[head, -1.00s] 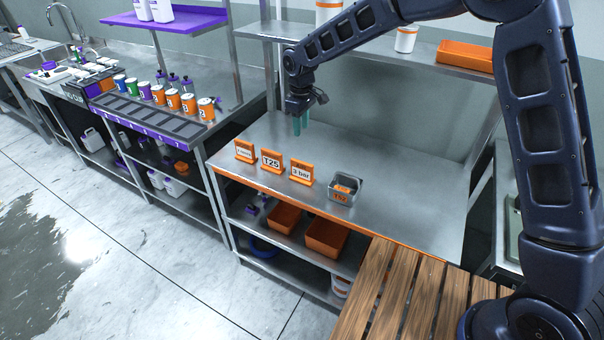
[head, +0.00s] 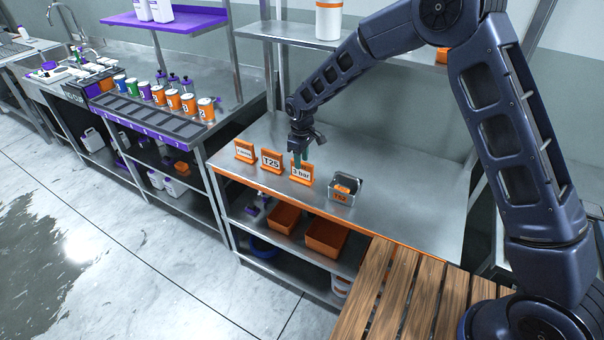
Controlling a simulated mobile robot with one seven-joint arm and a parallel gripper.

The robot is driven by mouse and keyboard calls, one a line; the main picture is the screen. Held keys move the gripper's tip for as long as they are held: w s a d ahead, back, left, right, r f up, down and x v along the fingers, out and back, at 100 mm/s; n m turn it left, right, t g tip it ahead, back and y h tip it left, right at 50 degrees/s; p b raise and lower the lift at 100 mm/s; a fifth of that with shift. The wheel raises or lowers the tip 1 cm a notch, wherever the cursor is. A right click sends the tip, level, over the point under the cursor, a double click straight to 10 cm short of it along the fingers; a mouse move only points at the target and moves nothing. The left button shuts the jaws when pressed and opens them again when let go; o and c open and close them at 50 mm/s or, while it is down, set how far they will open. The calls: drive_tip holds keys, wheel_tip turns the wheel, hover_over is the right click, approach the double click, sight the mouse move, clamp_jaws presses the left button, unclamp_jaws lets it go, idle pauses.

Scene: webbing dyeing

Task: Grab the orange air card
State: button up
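Three orange cards in stands line the front of the steel bench. The right one, the orange air card (head: 301,174), reads "3 bar". The middle card (head: 271,161) reads "T25", and the left card (head: 244,151) has text too small to read. My gripper (head: 298,162) points down with its greenish fingers right at the top of the "3 bar" card. The fingers overlap the card's top edge in this view. I cannot tell whether they touch it or how far apart they are.
A small metal tin (head: 344,190) with an orange "T52" label stands close to the right of the "3 bar" card. Behind the cards the steel bench top (head: 400,185) is clear. Orange bins (head: 325,236) sit on the shelf below. A wooden slatted surface (head: 390,300) is in front.

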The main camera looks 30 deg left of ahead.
sight(302, 178)
wheel_tip(302, 178, down, 4)
drive_tip(key=shift+d+f, duration=0.1)
drive_tip(key=shift+f, duration=0.05)
clamp_jaws()
idle(0.3)
